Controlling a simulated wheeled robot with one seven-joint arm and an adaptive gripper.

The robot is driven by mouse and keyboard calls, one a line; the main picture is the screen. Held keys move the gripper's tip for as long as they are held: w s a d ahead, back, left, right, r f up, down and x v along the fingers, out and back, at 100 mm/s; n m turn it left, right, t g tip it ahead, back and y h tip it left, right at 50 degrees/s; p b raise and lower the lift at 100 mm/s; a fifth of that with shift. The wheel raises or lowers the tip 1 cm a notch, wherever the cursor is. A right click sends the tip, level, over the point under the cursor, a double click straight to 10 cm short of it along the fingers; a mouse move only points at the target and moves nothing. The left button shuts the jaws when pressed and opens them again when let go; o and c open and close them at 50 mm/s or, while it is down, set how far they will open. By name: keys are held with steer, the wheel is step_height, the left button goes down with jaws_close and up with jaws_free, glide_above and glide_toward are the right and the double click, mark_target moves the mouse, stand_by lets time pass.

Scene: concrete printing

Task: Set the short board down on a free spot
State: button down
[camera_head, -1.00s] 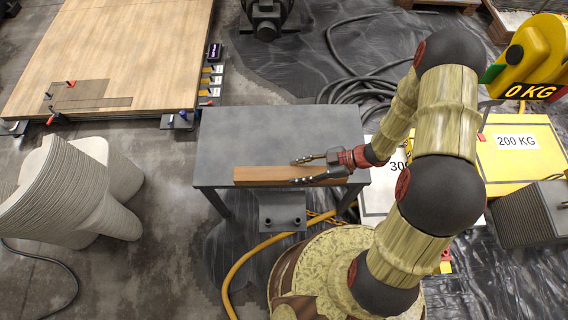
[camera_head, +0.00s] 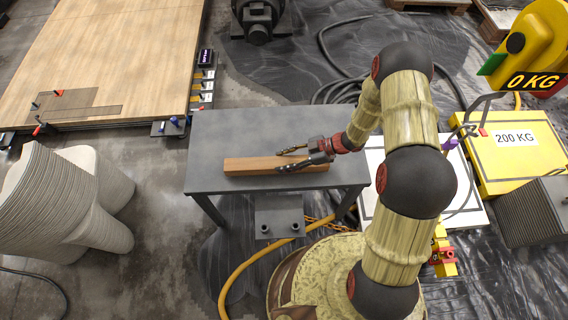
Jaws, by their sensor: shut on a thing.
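The short board (camera_head: 250,166) is a brown wooden piece on or just over the grey table (camera_head: 225,130), lying lengthwise left to right. My gripper (camera_head: 280,160) reaches in from the right and is shut on the board near its right part. The fingers cover some of the board. I cannot tell whether the board's underside touches the table top.
The table top is bare behind the board and in a strip in front. A large wooden platform (camera_head: 110,50) lies at back left. A ribbed grey printed form (camera_head: 55,200) stands at left. A yellow 200 KG block (camera_head: 510,165) and scale (camera_head: 530,50) stand at right.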

steer(key=shift+f, duration=0.7)
steer(key=shift+f, duration=0.15)
steer(key=c, duration=1.1)
jaws_free()
steer(key=shift+o, duration=0.2)
